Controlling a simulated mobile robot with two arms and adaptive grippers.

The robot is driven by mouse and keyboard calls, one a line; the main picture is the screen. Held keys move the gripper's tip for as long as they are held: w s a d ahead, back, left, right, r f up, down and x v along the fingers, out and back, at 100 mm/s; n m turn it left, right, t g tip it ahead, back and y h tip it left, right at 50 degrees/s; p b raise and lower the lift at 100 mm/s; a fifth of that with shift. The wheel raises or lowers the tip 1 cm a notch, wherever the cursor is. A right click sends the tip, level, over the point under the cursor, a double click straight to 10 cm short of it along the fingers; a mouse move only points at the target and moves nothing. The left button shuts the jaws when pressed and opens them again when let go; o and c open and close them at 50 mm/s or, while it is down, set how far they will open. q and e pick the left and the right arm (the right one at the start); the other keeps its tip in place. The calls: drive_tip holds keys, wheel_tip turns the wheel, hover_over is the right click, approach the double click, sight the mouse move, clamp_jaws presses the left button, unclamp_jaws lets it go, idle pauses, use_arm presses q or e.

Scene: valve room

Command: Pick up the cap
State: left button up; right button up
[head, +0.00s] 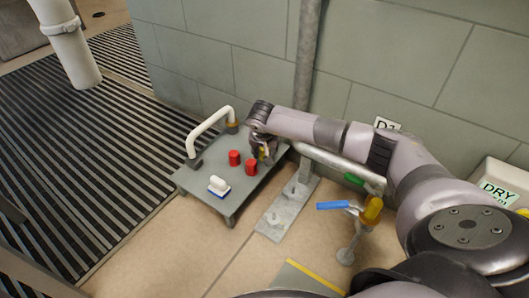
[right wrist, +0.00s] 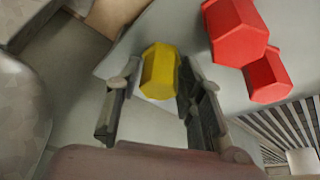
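A yellow six-sided cap (right wrist: 160,72) stands on the low grey table (head: 208,172). In the head view only a sliver of yellow shows, behind my right gripper. My right gripper (head: 265,150) is over the table's right end. In the right wrist view its fingers (right wrist: 157,85) are apart, one on each side of the yellow cap; I cannot tell if either touches it. Two red six-sided caps, one nearer the gripper (head: 251,167) and one further left (head: 234,158), stand beside it. My left gripper is not in view.
A white-handled block with a blue base (head: 219,186) sits at the table's front. A white handle (head: 208,127) arches over its back left edge. Right of the table are a metal floor plate (head: 286,208) and a valve with a blue lever (head: 333,205). A tiled wall stands behind.

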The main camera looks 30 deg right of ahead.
drive_tip(key=c, duration=0.6)
drive_tip(key=shift+r, duration=0.1)
